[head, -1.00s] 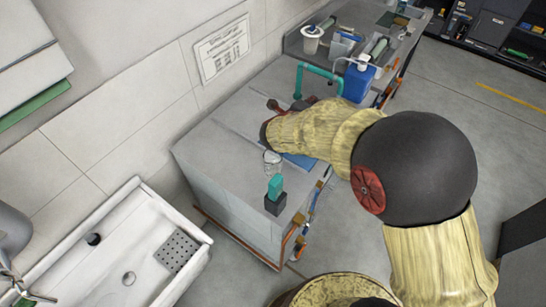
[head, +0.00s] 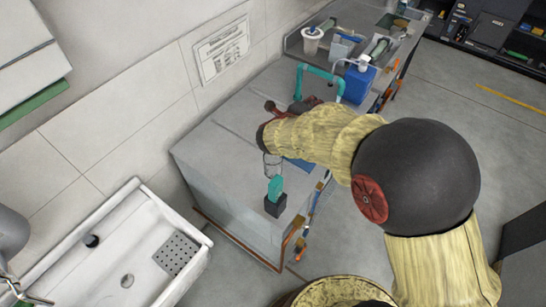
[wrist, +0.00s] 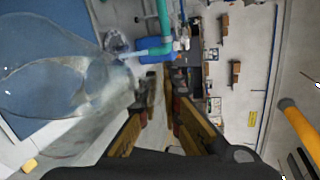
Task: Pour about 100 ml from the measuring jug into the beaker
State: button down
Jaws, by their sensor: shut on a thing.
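In the wrist view, my gripper (wrist: 160,104) is shut on what looks like the handle of the clear measuring jug (wrist: 65,85). The jug's see-through body fills the left side of that view, and its level cannot be read. A clear glass vessel (head: 272,167), apparently the beaker, shows on the grey counter just below the end of my arm. Its upper part is partly covered. I cannot tell the gap between jug and beaker, and no stream of liquid shows.
A blue mat (head: 300,164) lies partly under my arm on the counter (head: 215,150). A teal thing in a dark holder (head: 275,205) stands at the near edge. A teal tap (head: 320,72) and blue bottle (head: 359,83) are behind. A white sink (head: 145,225) is at lower left.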

jog(key=shift+a+r, duration=0.1)
jog(key=shift+s+a+r+t+h, duration=0.3)
jog(key=shift+s+a+r+h, duration=0.1)
jog(key=shift+a+r, duration=0.15)
dwell(0.4)
jog(key=shift+s+a+r, duration=0.2)
jog(key=shift+a, duration=0.1)
dwell(0.3)
jog(key=shift+s+a+r+n+h, duration=0.1)
jog(key=shift+a+n+h, duration=0.05)
jog(key=shift+n+h, duration=0.15)
